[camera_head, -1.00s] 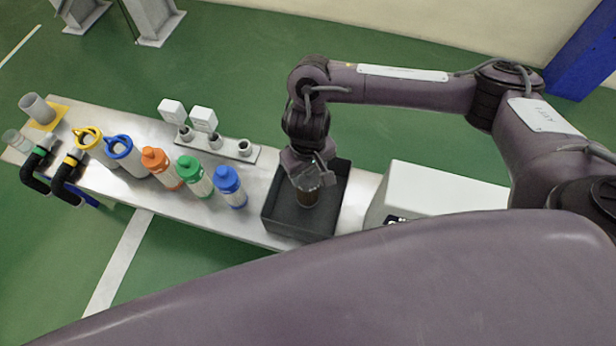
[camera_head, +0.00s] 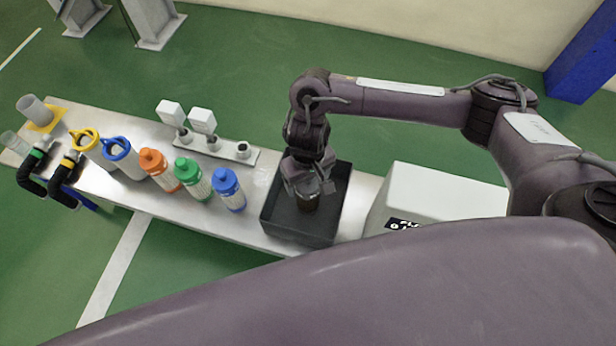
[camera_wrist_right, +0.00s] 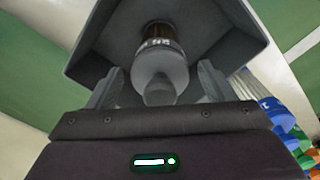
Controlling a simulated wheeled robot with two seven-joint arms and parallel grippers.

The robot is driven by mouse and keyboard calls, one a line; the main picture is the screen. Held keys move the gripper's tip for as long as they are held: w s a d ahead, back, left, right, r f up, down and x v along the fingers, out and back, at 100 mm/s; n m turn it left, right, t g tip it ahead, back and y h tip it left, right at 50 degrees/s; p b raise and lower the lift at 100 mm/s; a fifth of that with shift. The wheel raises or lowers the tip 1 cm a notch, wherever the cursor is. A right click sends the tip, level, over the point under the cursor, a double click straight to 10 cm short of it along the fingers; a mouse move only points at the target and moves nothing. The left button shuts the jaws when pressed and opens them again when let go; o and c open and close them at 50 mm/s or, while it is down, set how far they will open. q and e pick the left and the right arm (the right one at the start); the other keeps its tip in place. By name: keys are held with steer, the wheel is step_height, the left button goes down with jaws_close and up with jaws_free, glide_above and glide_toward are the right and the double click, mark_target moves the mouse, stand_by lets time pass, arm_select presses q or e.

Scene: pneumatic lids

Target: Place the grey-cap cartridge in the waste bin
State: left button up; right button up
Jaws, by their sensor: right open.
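The grey-cap cartridge, with a brown body (camera_head: 307,203) and a pale grey cap, is inside the dark open waste bin (camera_head: 276,226) on the bench. In the right wrist view its grey cap (camera_wrist_right: 160,68) faces the camera and the bin wall (camera_wrist_right: 237,42) surrounds it. My right gripper (camera_head: 313,184) is over the bin, pointing down. Its fingers (camera_wrist_right: 158,86) are open on either side of the cap, with a gap on both sides. Whether the cartridge's base touches the bin floor is hard to tell. My left gripper is not in view.
Orange (camera_head: 159,168), green (camera_head: 193,178) and blue (camera_head: 229,188) capped bottles stand left of the bin. Behind them is a grey rack (camera_head: 215,150) with holders. A white box (camera_head: 440,190) stands right of the bin. Yellow and blue ring-handled containers are further left.

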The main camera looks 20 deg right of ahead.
step_height(320, 180, up, 11)
steer(key=p, duration=0.5)
steer(key=shift+r, duration=0.15)
steer(key=shift+r+p, duration=0.35)
steer(key=shift+r, duration=0.15)
steer(key=shift+s, duration=0.1)
